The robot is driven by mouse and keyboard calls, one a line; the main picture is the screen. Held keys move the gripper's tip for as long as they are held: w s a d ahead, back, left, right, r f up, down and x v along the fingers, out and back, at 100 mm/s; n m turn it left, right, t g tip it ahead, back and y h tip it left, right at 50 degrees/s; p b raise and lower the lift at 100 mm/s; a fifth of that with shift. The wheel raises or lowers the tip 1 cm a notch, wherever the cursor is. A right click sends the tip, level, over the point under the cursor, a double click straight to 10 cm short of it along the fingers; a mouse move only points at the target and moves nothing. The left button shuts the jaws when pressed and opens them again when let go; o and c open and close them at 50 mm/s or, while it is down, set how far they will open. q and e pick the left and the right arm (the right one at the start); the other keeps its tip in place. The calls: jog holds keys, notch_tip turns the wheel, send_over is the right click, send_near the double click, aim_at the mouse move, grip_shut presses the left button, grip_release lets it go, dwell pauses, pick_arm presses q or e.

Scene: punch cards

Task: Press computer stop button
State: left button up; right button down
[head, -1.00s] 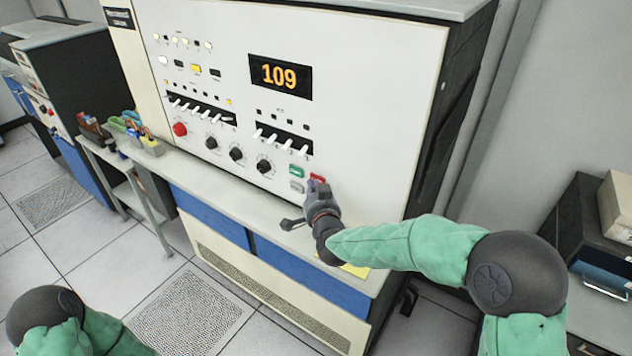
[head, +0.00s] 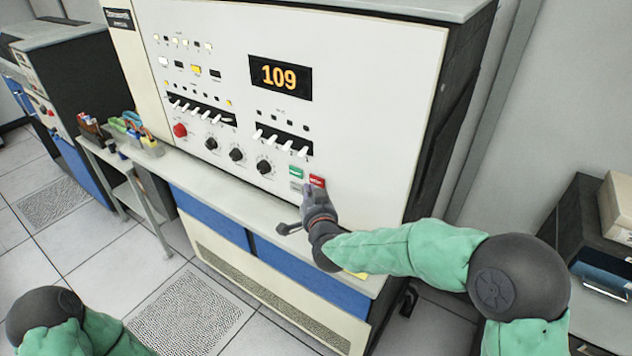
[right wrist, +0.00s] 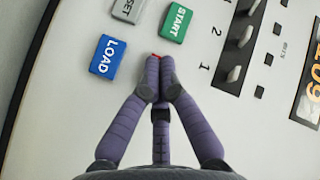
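The computer (head: 370,130) is a tall white panel. My right gripper (head: 312,186) is shut and empty, just in front of this group. I cannot tell whether the fingertips touch the panel. My left gripper is out of view.
A pale shelf (head: 225,190) juts out below the panel. Black knobs (head: 236,154), a round red knob (head: 180,130) and switch rows lie left of the buttons. The display (head: 280,77) reads 109. A small side table (head: 110,158) holds supplies at left.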

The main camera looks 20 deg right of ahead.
jog(key=shift+a, duration=0.1)
jog(key=shift+s+a+p, duration=0.3)
jog(key=shift+s+a, duration=0.5)
jog(key=shift+a, duration=0.15)
jog(key=shift+s+a+p, duration=0.25)
jog(key=shift+s+a, duration=0.5)
jog(key=shift+a, duration=0.2)
jog(key=shift+f, duration=0.1)
